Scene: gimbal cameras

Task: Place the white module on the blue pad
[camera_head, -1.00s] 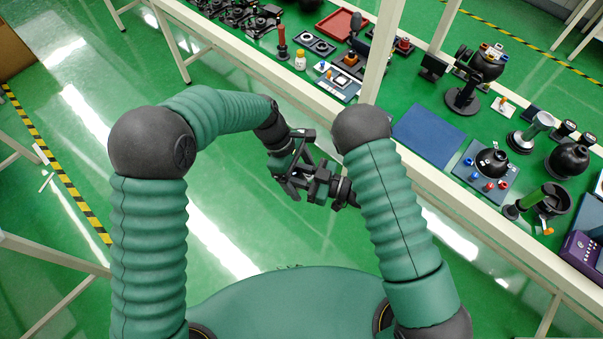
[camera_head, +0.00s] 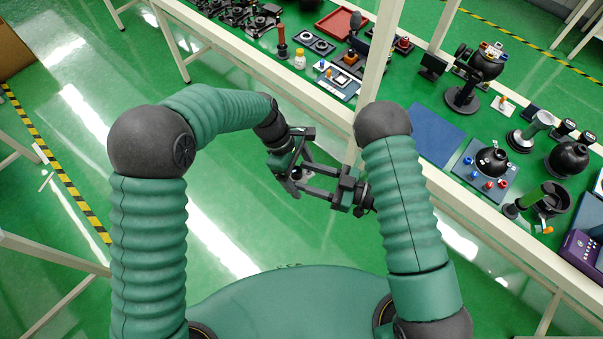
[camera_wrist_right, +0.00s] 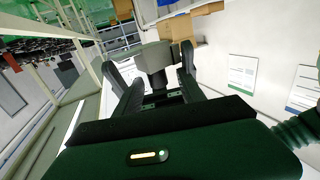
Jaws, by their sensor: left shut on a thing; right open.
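The blue pad (camera_head: 435,134) lies flat on the green-topped table, right of centre in the head view, with its visible surface bare. My left gripper (camera_head: 289,172) is shut on a small pale thing (camera_head: 297,174), probably the white module, over the floor in front of the table. My right gripper (camera_head: 313,184) is open and faces the left one from the right, close to it. In the right wrist view, a pale grey block (camera_wrist_right: 154,57) with a dark stem shows between the open fingers (camera_wrist_right: 160,83). I cannot tell for sure that it is the module.
A grey-blue plate (camera_head: 487,170) with a black dome and coloured knobs stands right of the pad. A black stand (camera_head: 462,98) is behind it. A pale post (camera_head: 380,60) rises left of the pad. The table's pale front edge (camera_head: 480,220) runs diagonally past my right arm.

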